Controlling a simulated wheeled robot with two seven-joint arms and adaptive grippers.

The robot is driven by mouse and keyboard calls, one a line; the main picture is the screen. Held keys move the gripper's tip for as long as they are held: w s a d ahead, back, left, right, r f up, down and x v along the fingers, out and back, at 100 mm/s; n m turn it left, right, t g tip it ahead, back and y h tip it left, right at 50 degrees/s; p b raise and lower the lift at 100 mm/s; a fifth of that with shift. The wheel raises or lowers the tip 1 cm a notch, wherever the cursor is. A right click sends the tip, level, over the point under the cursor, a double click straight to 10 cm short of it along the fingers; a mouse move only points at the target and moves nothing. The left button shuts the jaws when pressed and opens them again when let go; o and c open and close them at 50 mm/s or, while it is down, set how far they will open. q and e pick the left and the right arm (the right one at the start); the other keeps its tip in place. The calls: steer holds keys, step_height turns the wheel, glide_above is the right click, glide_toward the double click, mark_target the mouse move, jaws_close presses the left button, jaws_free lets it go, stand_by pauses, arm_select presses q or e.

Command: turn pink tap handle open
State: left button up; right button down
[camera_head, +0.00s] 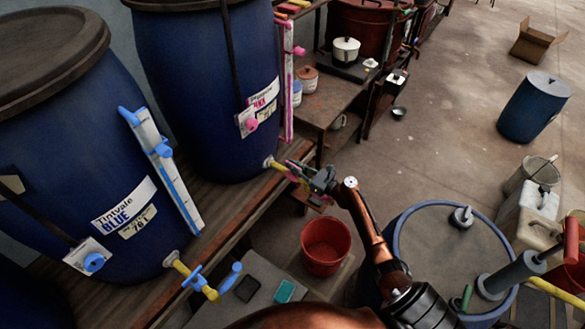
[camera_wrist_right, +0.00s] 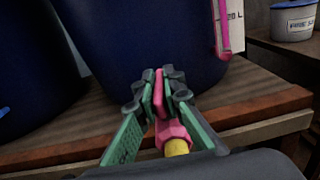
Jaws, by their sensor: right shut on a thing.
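The pink tap handle (camera_wrist_right: 159,92) stands upright between the fingertips of my right gripper (camera_wrist_right: 161,88) in the right wrist view. The green-sided fingers are shut on it from both sides. Below it are the tap's pink collar (camera_wrist_right: 172,134) and yellow pipe (camera_wrist_right: 178,148). In the head view my right gripper (camera_head: 304,174) is at the yellow tap outlet (camera_head: 275,164) low on the farther blue vat (camera_head: 205,90), and mostly covers the handle. My left gripper is not in view.
The nearer blue vat (camera_head: 75,140) has a yellow tap with a blue handle (camera_head: 193,277). A red bucket (camera_head: 326,246) stands on the floor below the pink tap. A blue drum (camera_head: 440,240) stands beside my right arm. A wooden bench (camera_head: 225,212) carries the vats.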

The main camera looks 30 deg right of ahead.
steer(key=shift+f+n+y, duration=0.1)
steer(key=shift+n+y, duration=0.2)
steer(key=shift+y, duration=0.1)
steer(key=c, duration=2)
jaws_free()
steer(key=shift+c, duration=0.2)
steer(key=v, duration=1.2)
steer(key=shift+d+r, duration=0.1)
steer(key=shift+r, duration=0.2)
